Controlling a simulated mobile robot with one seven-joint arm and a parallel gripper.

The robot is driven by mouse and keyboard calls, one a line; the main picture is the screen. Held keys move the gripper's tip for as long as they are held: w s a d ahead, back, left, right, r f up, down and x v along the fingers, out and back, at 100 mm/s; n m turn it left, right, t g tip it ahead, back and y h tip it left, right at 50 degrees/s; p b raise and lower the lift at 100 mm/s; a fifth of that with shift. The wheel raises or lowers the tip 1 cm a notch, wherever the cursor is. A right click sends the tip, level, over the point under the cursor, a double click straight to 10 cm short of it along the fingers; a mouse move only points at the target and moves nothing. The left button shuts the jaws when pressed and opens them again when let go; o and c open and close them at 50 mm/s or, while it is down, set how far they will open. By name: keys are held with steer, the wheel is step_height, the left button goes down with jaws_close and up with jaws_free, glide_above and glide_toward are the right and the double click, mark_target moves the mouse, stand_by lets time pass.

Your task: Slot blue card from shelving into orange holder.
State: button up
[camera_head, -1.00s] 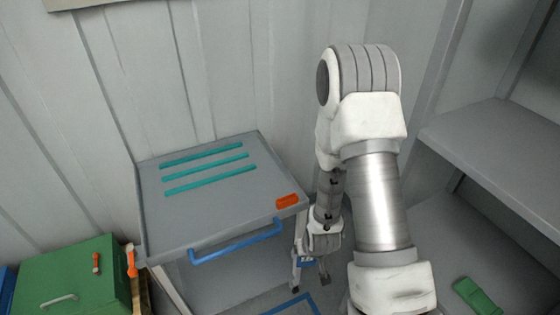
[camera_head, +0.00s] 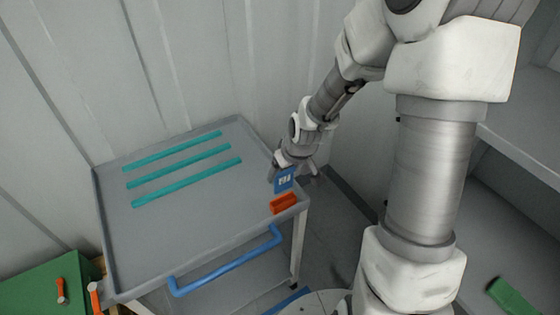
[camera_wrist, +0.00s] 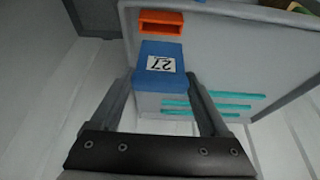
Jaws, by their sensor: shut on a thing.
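The blue card (camera_head: 284,180) has a white label and is held by my gripper (camera_head: 296,172), which is shut on it. In the wrist view the card (camera_wrist: 160,78) sits between the two fingers of my gripper (camera_wrist: 165,92), and its label reads 27 upside down. The orange holder (camera_head: 284,203) is a small box at the right front corner of the grey cart top. It also shows in the wrist view (camera_wrist: 161,22), just beyond the card with its opening visible. In the head view the card is above and just behind the holder, apart from it as far as I can tell.
The grey cart (camera_head: 130,230) has teal strips (camera_head: 180,168) on top and a blue handle (camera_head: 225,262) in front. A green box (camera_head: 40,290) stands at the lower left. Shelving with a green thing (camera_head: 510,297) is at the right. The cart top's middle is clear.

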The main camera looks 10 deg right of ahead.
mark_target(285, 187)
steer(key=shift+w+r, duration=0.25)
steer(key=shift+w, duration=0.15)
steer(key=shift+f+b, duration=4.1)
steer(key=shift+f, duration=0.4)
steer(key=shift+f, duration=0.2)
steer(key=o, duration=1.2)
steer(key=shift+r, duration=0.1)
steer(key=shift+p+v, duration=4.9)
steer(key=shift+v, duration=3.75)
steer(key=shift+s+d, duration=0.1)
steer(key=shift+d, duration=0.05)
